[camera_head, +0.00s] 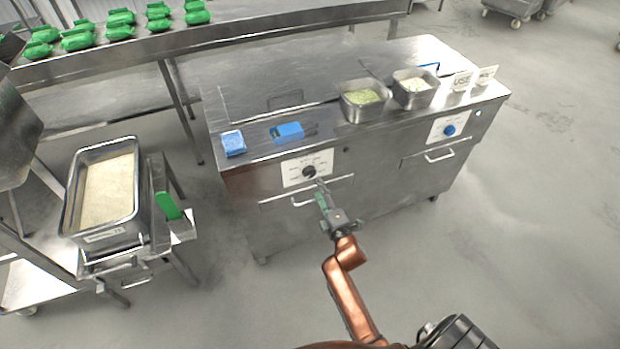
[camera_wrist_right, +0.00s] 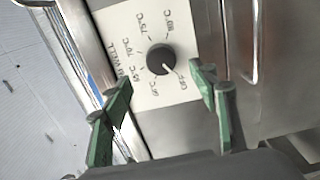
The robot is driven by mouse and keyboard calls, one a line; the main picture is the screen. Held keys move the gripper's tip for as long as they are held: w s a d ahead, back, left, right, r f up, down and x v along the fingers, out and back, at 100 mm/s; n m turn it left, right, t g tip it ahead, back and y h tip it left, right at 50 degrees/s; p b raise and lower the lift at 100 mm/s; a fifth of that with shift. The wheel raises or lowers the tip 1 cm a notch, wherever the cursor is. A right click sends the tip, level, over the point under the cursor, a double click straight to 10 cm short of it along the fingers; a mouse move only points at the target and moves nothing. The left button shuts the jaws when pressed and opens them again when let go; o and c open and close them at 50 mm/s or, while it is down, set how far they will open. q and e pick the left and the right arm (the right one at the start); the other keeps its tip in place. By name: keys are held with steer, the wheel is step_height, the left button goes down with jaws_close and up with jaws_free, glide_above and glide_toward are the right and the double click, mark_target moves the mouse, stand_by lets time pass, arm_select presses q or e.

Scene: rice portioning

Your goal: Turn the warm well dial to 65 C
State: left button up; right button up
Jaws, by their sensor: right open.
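The warm well dial (camera_head: 309,171) is a black round knob on a white plate (camera_head: 293,181) on the front of the steel counter. In the right wrist view the dial (camera_wrist_right: 160,59) has a white pointer line aimed at OFF. Marks from 60 to 80 °C run around it, with 65 °C at its lower left. My right gripper (camera_head: 318,186) is in front of the dial. Its green fingers (camera_wrist_right: 160,76) are open, one on each side of the knob in the picture, with nothing held. I cannot tell whether they touch it. My left gripper is not in view.
A blue dial (camera_head: 449,130) is farther right on the counter front. Drawer handles (camera_head: 309,200) sit below the dial. A rice tub (camera_head: 134,222) stands left.

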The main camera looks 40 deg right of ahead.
mark_target(311, 175)
steer(key=b+x, duration=0.1)
steer(key=x, duration=0.5)
steer(key=shift+w+f, duration=0.15)
steer(key=shift+w+d+b, duration=0.1)
steer(key=shift+w+b, duration=0.2)
steer(key=shift+w, duration=0.2)
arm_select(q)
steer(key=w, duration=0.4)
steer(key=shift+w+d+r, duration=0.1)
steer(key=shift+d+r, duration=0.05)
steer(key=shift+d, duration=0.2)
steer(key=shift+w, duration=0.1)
arm_select(e)
steer(key=c, duration=1.2)
steer(key=shift+o, duration=0.2)
steer(key=shift+m, duration=0.3)
